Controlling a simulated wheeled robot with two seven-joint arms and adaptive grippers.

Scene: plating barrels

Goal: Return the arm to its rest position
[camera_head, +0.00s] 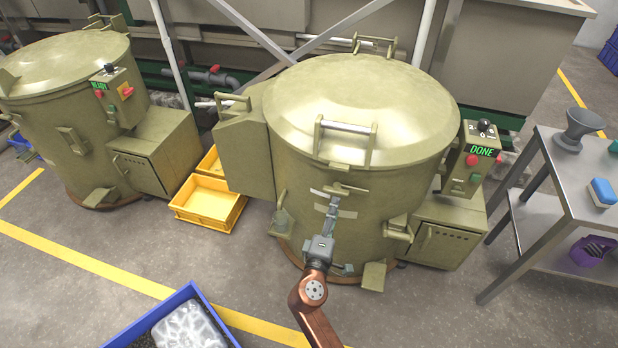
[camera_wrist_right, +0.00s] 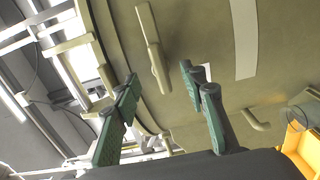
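My right gripper (camera_head: 333,203) is in front of the large olive barrel (camera_head: 365,105) in the middle of the head view, its arm coming up from the bottom edge. In the right wrist view its two green-padded fingers (camera_wrist_right: 160,82) are apart with nothing between them. Beyond them are the barrel's wall and a bar-like handle (camera_wrist_right: 152,48); I cannot tell how far off these are. The barrel's domed lid is down, and its control box (camera_head: 477,160) reads DONE. My left gripper is not in view.
A second barrel (camera_head: 60,75) stands at the left, its box reading READY. Yellow bins (camera_head: 208,203) stand between the barrels. A blue crate (camera_head: 190,291) with a clear bag is at the front. A metal table (camera_head: 560,165) is at the right. Floor at lower right is clear.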

